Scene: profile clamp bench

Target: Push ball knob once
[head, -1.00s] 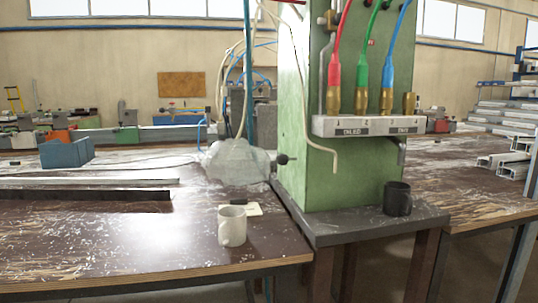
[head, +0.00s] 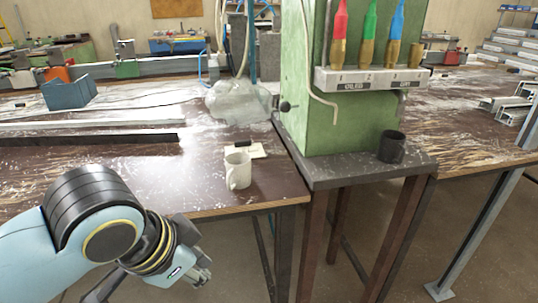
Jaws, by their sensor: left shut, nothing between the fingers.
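The ball knob (head: 285,106) is a small black ball on a short stem. It sticks out from the left side of the green machine column (head: 335,110), low down, just above the dark stand top. My left gripper (head: 206,273) is at the bottom of the head view, in front of the bench's front edge. It is shut and empty, well below and to the left of the knob, and apart from it. My right gripper is not in view.
A white mug (head: 238,171) stands near the bench's front right corner, between my left gripper and the knob. A black mug (head: 391,147) stands on the dark stand. A clear plastic bag (head: 237,103) lies left of the knob. Metal bars (head: 90,139) lie on the left.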

